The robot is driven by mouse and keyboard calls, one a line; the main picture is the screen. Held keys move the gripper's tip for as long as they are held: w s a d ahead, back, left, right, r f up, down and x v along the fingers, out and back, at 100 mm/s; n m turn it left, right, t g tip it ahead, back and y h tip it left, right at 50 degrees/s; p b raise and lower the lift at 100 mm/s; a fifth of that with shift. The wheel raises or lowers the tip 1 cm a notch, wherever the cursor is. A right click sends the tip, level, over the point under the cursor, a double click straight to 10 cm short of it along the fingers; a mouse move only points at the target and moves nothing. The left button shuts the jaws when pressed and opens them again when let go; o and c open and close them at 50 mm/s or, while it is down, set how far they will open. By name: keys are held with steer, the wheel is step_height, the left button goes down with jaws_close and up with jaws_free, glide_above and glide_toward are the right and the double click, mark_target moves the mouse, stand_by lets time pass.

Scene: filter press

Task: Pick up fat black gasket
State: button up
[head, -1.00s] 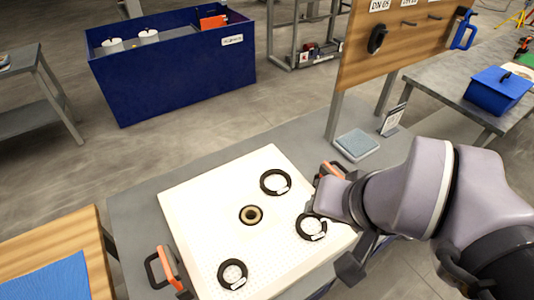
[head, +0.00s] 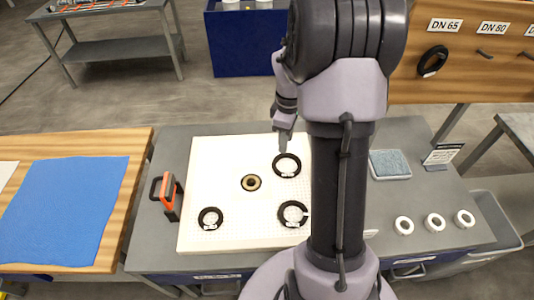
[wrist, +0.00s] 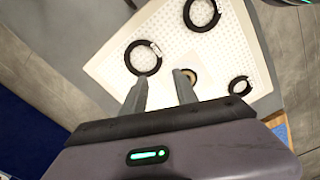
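Three black ring gaskets lie flat on the white perforated plate (head: 235,155), each with a white tag. The upper right one (head: 287,165) is also nearest my fingers in the wrist view (wrist: 143,57). The lower right one (head: 293,214) looks thickest in the head view; it also shows at the top of the wrist view (wrist: 202,13). The smallest (head: 210,218) lies at lower left and also shows in the wrist view (wrist: 239,85). My gripper (wrist: 160,90) is open and empty, above the plate near the upper right gasket.
A brass-rimmed hole (head: 251,183) is in the plate's middle. An orange-and-black handle (head: 170,195) stands at its left edge. My arm hides the plate's right side. A peg board (head: 460,60) stands behind.

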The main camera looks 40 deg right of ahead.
steer(key=b, duration=0.4)
glide_above(281, 173)
steer(key=s, duration=0.1)
step_height(281, 173, down, 11)
steer(key=shift+f, duration=0.1)
steer(key=f, duration=0.2)
steer(key=f+b, duration=0.2)
steer(key=f, duration=0.1)
steer(key=shift+w+d+f, duration=0.1)
steer(key=shift+w+f, duration=0.25)
steer(key=shift+w, duration=0.05)
steer(key=shift+r, duration=0.15)
jaws_close()
